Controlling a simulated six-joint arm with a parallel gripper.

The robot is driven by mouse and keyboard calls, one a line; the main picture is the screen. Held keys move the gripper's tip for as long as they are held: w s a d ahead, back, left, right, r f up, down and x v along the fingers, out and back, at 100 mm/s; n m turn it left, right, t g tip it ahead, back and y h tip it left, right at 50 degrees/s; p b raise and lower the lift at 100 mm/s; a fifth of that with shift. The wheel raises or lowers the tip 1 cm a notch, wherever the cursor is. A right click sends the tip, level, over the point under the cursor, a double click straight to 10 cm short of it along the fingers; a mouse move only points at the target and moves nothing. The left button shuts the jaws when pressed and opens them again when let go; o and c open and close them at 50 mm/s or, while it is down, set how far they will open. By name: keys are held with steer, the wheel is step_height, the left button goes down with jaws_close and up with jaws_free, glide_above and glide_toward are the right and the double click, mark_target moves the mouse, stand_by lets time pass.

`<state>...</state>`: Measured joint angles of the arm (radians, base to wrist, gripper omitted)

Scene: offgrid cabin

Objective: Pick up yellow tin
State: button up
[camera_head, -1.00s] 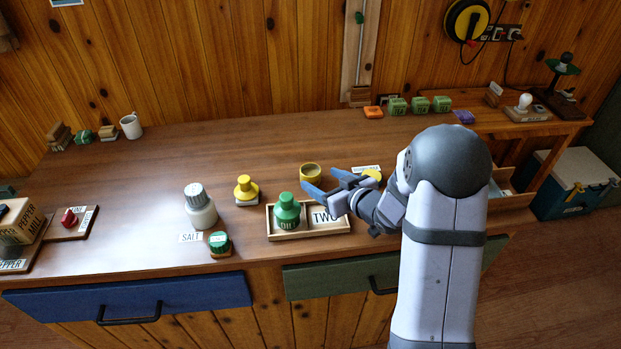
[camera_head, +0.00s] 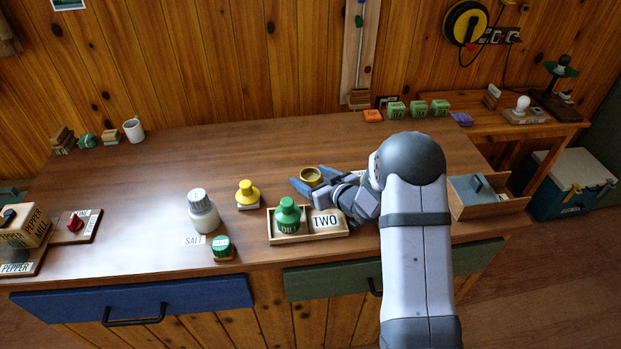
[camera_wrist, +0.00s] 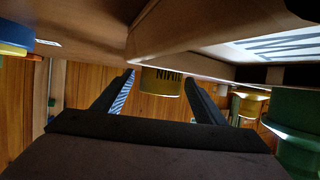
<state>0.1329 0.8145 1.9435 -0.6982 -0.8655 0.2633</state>
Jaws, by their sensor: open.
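The yellow tin (camera_head: 311,176) is a short mustard-coloured cylinder standing on the wooden counter behind the small tray. In the wrist view the tin (camera_wrist: 160,82) shows dark lettering, appears upside down, and sits between and beyond the fingertips. My gripper (camera_head: 312,183) is open and low over the counter, with one blue finger on each side of the tin. The fingers (camera_wrist: 160,77) also show in the wrist view, with gaps to the tin; I cannot tell if either touches it. My wrist hides part of the counter to the right of the tin.
A wooden tray (camera_head: 273,238) with a green bottle (camera_head: 288,214) and a "TWO" label lies just in front of my gripper. A yellow-topped stamp-like object (camera_head: 247,193) and a salt shaker (camera_head: 203,211) stand left. An open box (camera_head: 488,205) is at right. The counter behind the tin is clear.

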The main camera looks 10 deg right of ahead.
steer(key=shift+w+a+f, duration=0.1)
steer(key=shift+w, duration=0.15)
steer(key=c, duration=1.2)
step_height(320, 180, up, 10)
steer(key=shift+r+b, duration=0.1)
steer(key=shift+b, duration=0.5)
